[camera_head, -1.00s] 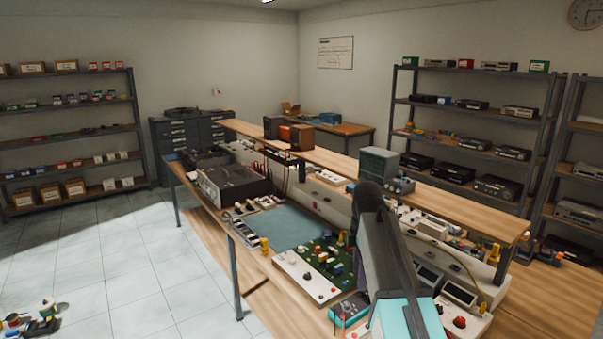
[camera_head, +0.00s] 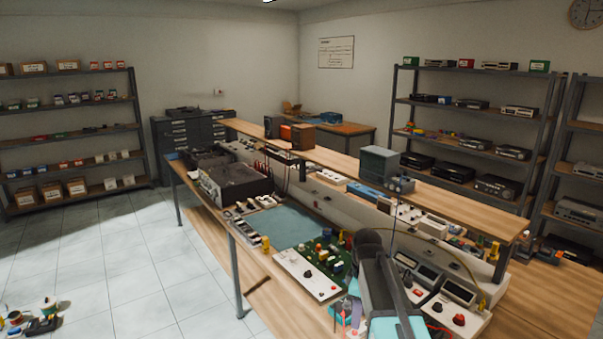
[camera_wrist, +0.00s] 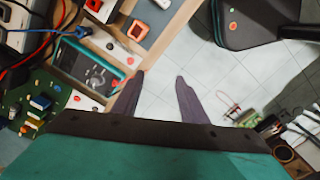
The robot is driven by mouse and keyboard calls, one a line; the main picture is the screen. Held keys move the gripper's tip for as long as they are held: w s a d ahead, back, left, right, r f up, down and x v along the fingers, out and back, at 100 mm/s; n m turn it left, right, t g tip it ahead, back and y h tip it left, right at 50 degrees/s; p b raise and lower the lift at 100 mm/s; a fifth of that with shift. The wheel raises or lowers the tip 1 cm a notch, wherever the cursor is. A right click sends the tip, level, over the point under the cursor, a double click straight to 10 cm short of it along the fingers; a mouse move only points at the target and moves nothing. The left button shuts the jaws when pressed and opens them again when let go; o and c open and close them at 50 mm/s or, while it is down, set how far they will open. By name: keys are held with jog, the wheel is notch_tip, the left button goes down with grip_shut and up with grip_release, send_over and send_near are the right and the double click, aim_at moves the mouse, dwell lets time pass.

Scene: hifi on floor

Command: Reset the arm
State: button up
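My gripper (camera_wrist: 160,78) shows in the wrist view with two dark fingers spread apart. Only pale floor tiles show between the fingertips, so it is open and empty. The wrist points down past the edge of the workbench (camera_wrist: 180,22). In the head view my grey and teal arm (camera_head: 380,275) is folded low at the front of the workbench (camera_head: 262,305). The fingers cannot be made out in that view.
A teal meter (camera_wrist: 88,68) and a green circuit board (camera_wrist: 38,105) lie left of the fingers. A dark seat-like object (camera_wrist: 245,25) stands at upper right, with tools (camera_wrist: 295,130) at lower right. Bench displays (camera_head: 428,273) sit right of my arm. Open floor (camera_head: 130,265) lies left.

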jog(key=s+f+m+g+b, duration=0.2)
jog(key=s+f+m+b, duration=0.1)
jog(key=s+f, duration=1)
jog(key=s+f+m+g+b, duration=0.2)
jog(key=s+f+m, duration=0.3)
jog(key=s+f, duration=0.8)
jog(key=s+f+m+g+b, duration=0.1)
jog(key=s+f+m+b, duration=0.3)
jog(key=s+f, duration=1)
notch_tip(320, 180, down, 10)
jog(key=shift+f+m+g+b, duration=0.25)
jog(key=shift+m+g+b, duration=0.15)
jog(key=shift+b, duration=0.1)
